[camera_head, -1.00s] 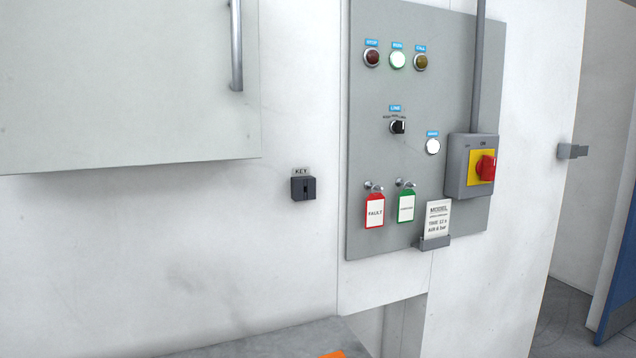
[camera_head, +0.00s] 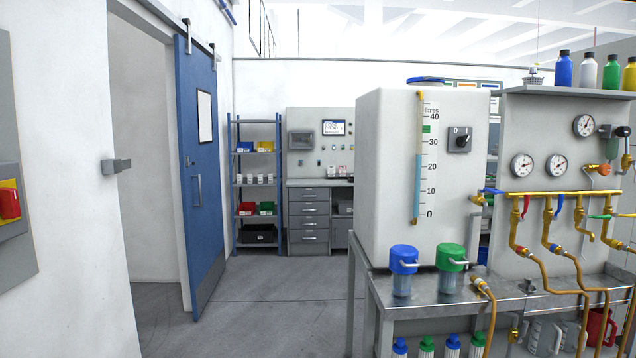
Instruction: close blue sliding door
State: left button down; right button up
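The blue sliding door (camera_head: 203,240) hangs from an overhead rail (camera_head: 150,20) on the left wall. It has a small window (camera_head: 205,117) and a vertical grey handle (camera_head: 197,190). The door stands open, to the right of the doorway (camera_head: 148,170), and the opening shows a white wall and floor beyond. A grey catch (camera_head: 116,166) sticks out from the wall at the left edge of the opening. Neither of my grippers is in view.
A bench (camera_head: 450,277) with a white tank (camera_head: 390,170), gauges and brass pipes fills the right side. A shelf rack (camera_head: 232,190) and a drawer cabinet (camera_head: 308,215) stand at the back. The grey floor (camera_head: 265,300) between door and bench is clear.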

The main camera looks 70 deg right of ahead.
aim_at(196, 73)
jog(key=z, duration=1.8)
jog(key=i+l+z, duration=0.15)
jog(key=i, duration=0.2)
jog(key=i+l, duration=0.1)
jog(key=i, duration=0.4)
jog(key=i+l, duration=0.15)
jog(key=i, duration=0.3)
jog(key=i+l+u, duration=0.1)
jog(key=i, duration=0.4)
jog(key=i+j+u, duration=0.2)
jog(key=i, duration=1.45)
jog(key=i+l+z, duration=0.2)
jog(key=i+z, duration=0.15)
jog(key=i, duration=0.75)
jog(key=i+j+z, duration=0.1)
jog(key=i+z, duration=0.25)
jog(key=i, duration=0.8)
jog(key=i+z, duration=0.1)
jog(key=i, duration=1)
jog(key=i+j+z, duration=0.1)
jog(key=i, duration=1)
jog(key=j, duration=0.1)
